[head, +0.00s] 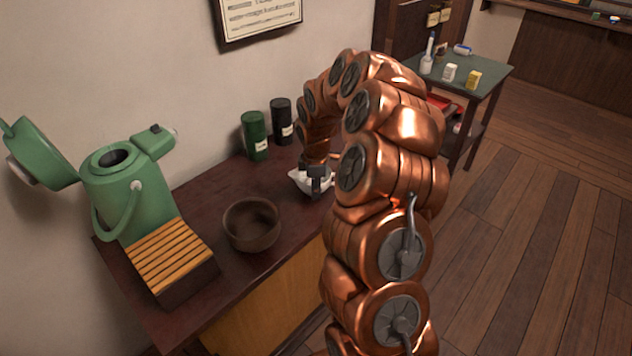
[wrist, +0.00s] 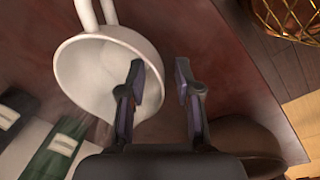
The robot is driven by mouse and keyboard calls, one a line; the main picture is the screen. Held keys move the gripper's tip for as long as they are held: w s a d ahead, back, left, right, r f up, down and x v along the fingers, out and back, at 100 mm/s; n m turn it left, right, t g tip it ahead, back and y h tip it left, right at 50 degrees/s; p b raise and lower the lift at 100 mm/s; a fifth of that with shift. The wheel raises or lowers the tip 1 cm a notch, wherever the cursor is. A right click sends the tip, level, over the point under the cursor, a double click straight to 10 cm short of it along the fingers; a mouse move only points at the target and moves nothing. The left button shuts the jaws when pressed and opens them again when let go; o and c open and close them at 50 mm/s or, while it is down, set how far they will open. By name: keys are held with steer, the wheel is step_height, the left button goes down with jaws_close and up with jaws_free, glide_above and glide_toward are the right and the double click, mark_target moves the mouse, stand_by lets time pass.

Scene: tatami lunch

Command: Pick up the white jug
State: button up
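The white jug (head: 298,177) stands on the dark red counter (head: 222,185), partly hidden behind my gripper (head: 318,180) in the head view. In the wrist view the jug (wrist: 82,72) is on the left, its open mouth facing the camera and its handle at the top. My gripper (wrist: 163,78) is open there. Its left finger overlaps the jug's mouth and its right finger is outside the rim, over the counter. I cannot tell whether the left finger is inside the jug or above it. Nothing is held.
A brown bowl (head: 251,226) stands left of the jug. A green canister (head: 255,136) and a black canister (head: 282,122) are behind, by the wall. A green open-lidded pot (head: 125,195) and a slatted wooden tray (head: 172,255) are at the left.

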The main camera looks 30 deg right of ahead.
jaws_close()
steer(key=shift+r, duration=0.25)
stand_by(0.7)
steer(key=shift+w+r+b, duration=0.1)
steer(key=shift+r+b, duration=0.3)
steer(key=shift+r, duration=1.25)
steer(key=shift+s+a, duration=0.3)
steer(key=shift+s, duration=0.2)
steer(key=shift+s+a, duration=0.25)
steer(key=shift+s, duration=0.25)
steer(key=s+a+b, duration=0.1)
steer(key=s+a, duration=0.2)
steer(key=s, duration=0.3)
steer(key=s+a+r+b, duration=0.1)
steer(key=s+a, duration=0.2)
steer(key=s, duration=0.2)
steer(key=shift+s+a+r, duration=0.15)
steer(key=shift+s+a, duration=0.2)
steer(key=shift+a, duration=0.05)
steer(key=shift+s+a, duration=0.1)
stand_by(1.2)
